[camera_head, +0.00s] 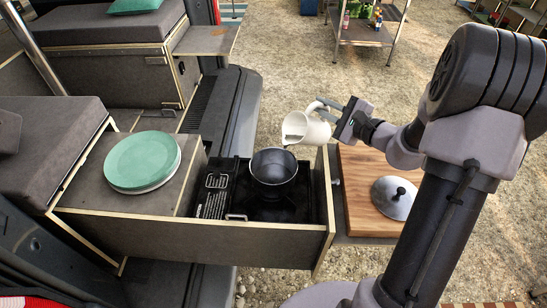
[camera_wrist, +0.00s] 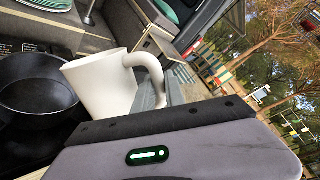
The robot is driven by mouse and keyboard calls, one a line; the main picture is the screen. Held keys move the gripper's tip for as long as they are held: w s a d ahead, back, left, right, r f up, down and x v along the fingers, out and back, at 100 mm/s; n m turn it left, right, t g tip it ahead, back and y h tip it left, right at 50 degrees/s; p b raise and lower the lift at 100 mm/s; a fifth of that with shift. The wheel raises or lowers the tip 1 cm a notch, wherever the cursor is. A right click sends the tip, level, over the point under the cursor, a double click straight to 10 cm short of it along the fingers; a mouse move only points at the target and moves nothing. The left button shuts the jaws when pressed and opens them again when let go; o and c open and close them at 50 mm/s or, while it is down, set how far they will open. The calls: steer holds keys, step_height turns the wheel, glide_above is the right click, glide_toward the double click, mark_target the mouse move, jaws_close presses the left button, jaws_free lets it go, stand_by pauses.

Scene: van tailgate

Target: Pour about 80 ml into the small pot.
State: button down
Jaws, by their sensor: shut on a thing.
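The white jug (camera_head: 308,131) is tilted to the left, with its mouth at the upper right rim of the small dark pot (camera_head: 273,168). My gripper (camera_head: 329,108) is shut on the jug's handle, to the right of the pot. The pot stands upright on the black stove in the pull-out drawer. I cannot tell whether liquid runs from the jug, or how full the pot is.
The drawer's wooden front (camera_head: 190,236) and end panel surround the stove. Green and white plates (camera_head: 142,161) lie on the left. A wooden board (camera_head: 352,205) with a grey lid (camera_head: 394,197) is on the right. A metal rack (camera_head: 362,33) stands behind on gravel.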

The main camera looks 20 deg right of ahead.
steer(key=shift+s+a+r+n+h, duration=0.15)
steer(key=shift+a+n, duration=0.25)
steer(key=shift+n, duration=0.05)
steer(key=shift+s+a+r+n+h, duration=0.1)
steer(key=shift+a+r+n+h, duration=0.05)
steer(key=shift+a+n, duration=0.3)
stand_by(1.7)
steer(key=w+d+f+m+t+y, duration=0.1)
steer(key=d+f+m, duration=0.2)
steer(key=d+m, duration=0.25)
steer(key=w+d+f+m+y, duration=0.2)
steer(key=d+m, duration=0.2)
steer(key=m, duration=0.2)
step_height(320, 180, up, 6)
steer(key=p, duration=0.4)
steer(key=shift+r, duration=0.2)
